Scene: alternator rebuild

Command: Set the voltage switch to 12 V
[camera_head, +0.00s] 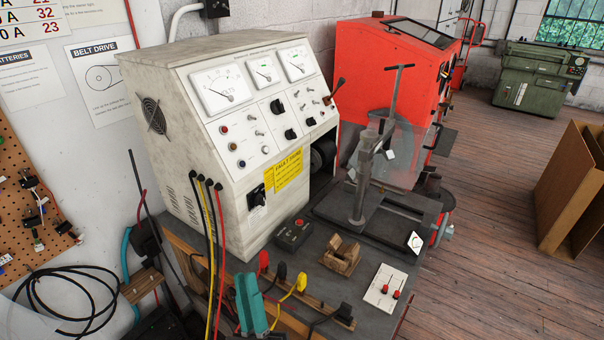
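The off-white test bench cabinet (170,60) stands on the dark bench top in the head view. Its sloped panel holds three gauges, small toggles, coloured buttons and several black knobs. One black knob (278,106) sits below the gauges, another (290,134) lower down, and a third (310,122) to the right. A larger black rotary switch (256,196) is on the lower front, left of a yellow label (288,170). The markings are too small to read, so I cannot tell which is the voltage switch or its setting. My gripper is not in view.
Black, yellow and red cables (207,240) hang before the cabinet's lower left front. A clamp stand (362,170) with a clear shield is at right. A control box (294,233), wooden block (341,257) and white plate (386,286) lie on the bench.

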